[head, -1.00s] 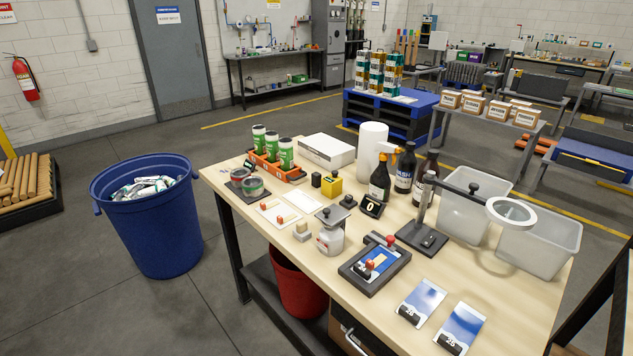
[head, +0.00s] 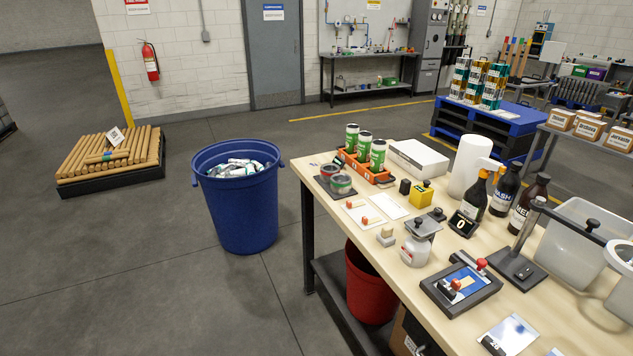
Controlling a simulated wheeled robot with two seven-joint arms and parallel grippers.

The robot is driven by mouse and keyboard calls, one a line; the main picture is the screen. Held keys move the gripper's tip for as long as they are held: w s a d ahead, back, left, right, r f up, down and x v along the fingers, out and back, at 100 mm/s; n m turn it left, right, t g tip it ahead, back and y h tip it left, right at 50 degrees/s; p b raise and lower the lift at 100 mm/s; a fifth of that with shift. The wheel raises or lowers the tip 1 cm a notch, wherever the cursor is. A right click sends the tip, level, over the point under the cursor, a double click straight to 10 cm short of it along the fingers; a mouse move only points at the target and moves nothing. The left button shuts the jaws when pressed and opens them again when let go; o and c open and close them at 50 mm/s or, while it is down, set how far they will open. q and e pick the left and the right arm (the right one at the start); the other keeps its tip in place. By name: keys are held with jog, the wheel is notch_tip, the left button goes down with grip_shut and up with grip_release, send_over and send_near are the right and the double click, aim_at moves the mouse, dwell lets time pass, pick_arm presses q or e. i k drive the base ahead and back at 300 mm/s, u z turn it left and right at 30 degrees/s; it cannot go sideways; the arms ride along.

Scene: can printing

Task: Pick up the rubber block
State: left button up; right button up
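A small beige block (head: 386,235) with a greyish lower part sits on the wooden workbench (head: 415,285), left of a white bottle (head: 415,250) with a grey plate on top. A small black block (head: 405,186) stands beside a yellow box (head: 422,195) farther back. I cannot tell for certain which of these is the rubber block. Neither of my grippers is in view.
A blue bin (head: 240,210) of cans stands on the floor left of the bench, and a red bin (head: 368,290) is beneath it. A clamp frame (head: 460,290), dark bottles and clear tubs crowd the bench's right.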

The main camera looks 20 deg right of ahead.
aim_at(405, 187)
jog(key=u, duration=0.8)
jog(key=i, duration=2.2)
jog(key=z, duration=3)
